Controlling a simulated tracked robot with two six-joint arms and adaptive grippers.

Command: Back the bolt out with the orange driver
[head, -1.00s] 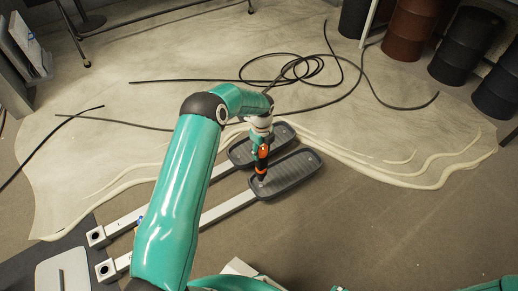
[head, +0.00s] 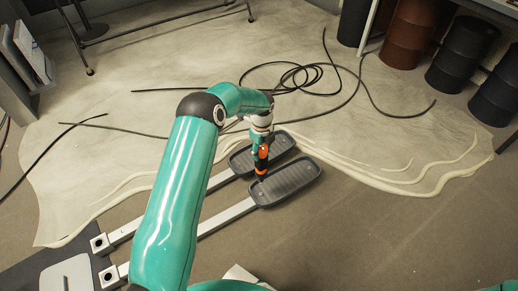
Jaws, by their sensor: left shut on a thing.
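The orange driver (head: 262,160) points down, and my left gripper (head: 260,140) is shut on it. Its dark tip is at the near pedal (head: 292,180), toward that pedal's left end. I cannot tell whether the tip touches it. The bolt is too small or hidden under the driver to make out. The far pedal (head: 278,146) lies just behind, partly hidden by the driver and gripper. Each pedal joins a pale square bar (head: 228,214) running to the lower left. My right gripper is not in view.
Black cable (head: 300,75) lies in loops behind the pedals on a pale stained patch of floor. Dark barrels and a rusty brown barrel (head: 411,32) stand at the upper right.

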